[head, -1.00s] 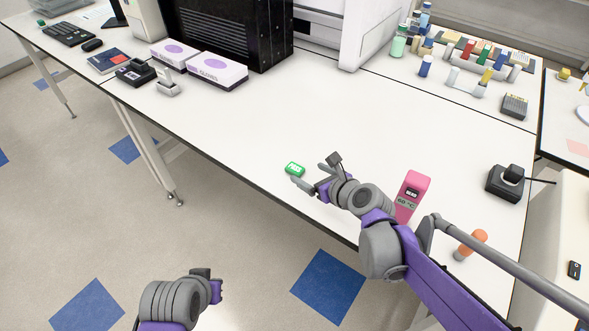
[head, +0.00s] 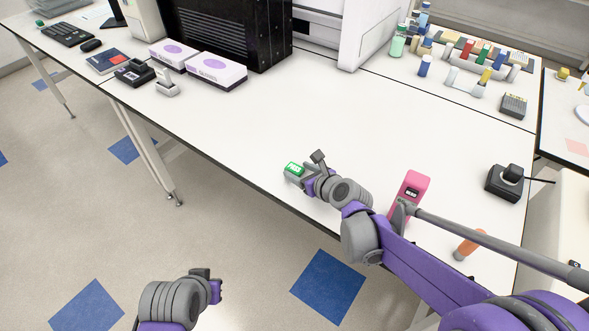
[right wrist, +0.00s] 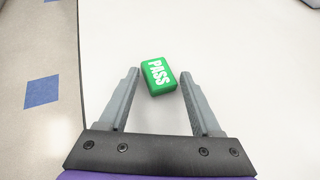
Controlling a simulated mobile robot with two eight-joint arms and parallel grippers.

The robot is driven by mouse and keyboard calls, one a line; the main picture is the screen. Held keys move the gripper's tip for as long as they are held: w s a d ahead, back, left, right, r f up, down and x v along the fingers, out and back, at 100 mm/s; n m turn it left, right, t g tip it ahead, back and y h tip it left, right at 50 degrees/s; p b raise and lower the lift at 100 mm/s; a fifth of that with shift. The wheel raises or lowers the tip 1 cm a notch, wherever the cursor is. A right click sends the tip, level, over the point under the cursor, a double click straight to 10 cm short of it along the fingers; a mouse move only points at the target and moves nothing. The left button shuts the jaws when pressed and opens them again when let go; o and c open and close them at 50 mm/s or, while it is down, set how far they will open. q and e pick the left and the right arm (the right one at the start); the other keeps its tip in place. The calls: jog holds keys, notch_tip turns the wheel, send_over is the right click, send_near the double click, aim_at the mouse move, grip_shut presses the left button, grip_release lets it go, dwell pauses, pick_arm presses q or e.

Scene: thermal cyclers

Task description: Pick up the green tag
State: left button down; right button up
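The green tag (head: 294,169), marked "PASS" in white, lies flat on the white table near its front edge. It also shows in the right wrist view (right wrist: 158,76). My right gripper (head: 298,172) is open at the tag. In the right wrist view its two fingers (right wrist: 160,82) stand on either side of the tag's near part, with gaps visible. The tag's far part extends past the fingertips. My left gripper (head: 216,291) is low in the head view, over the floor, away from the table; its fingers are not clear.
Glove boxes (head: 216,70) and a black machine (head: 232,30) are at the back. The table (head: 260,130) around the tag is clear.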

grip_shut()
